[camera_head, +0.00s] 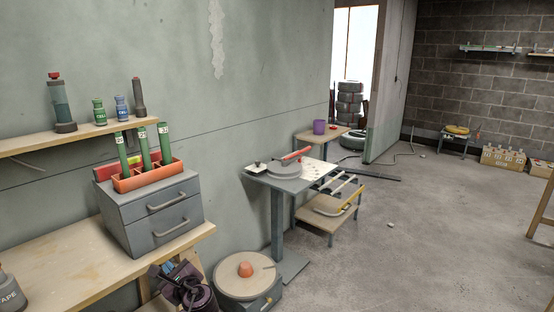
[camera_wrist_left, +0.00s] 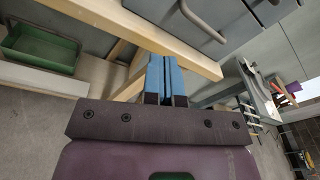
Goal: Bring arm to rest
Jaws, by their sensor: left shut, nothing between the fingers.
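My left gripper (camera_head: 157,271) is low beside the front right corner of the wooden workbench (camera_head: 110,275), with part of my purple-and-black wrist showing behind it. In the left wrist view its two blue fingers (camera_wrist_left: 165,78) are together, with nothing between them. The fingers point toward the bench's wooden frame (camera_wrist_left: 140,35), below the grey drawer unit. I cannot tell whether they touch the wood. My right gripper is in neither view.
A grey drawer unit (camera_head: 152,213) with an orange tray (camera_head: 150,178) of green tubes stands on the bench. Right of my gripper is a round drum (camera_head: 243,287) with an orange hub. A grey pedestal table (camera_head: 278,215) stands beyond; open floor (camera_head: 430,230) lies right.

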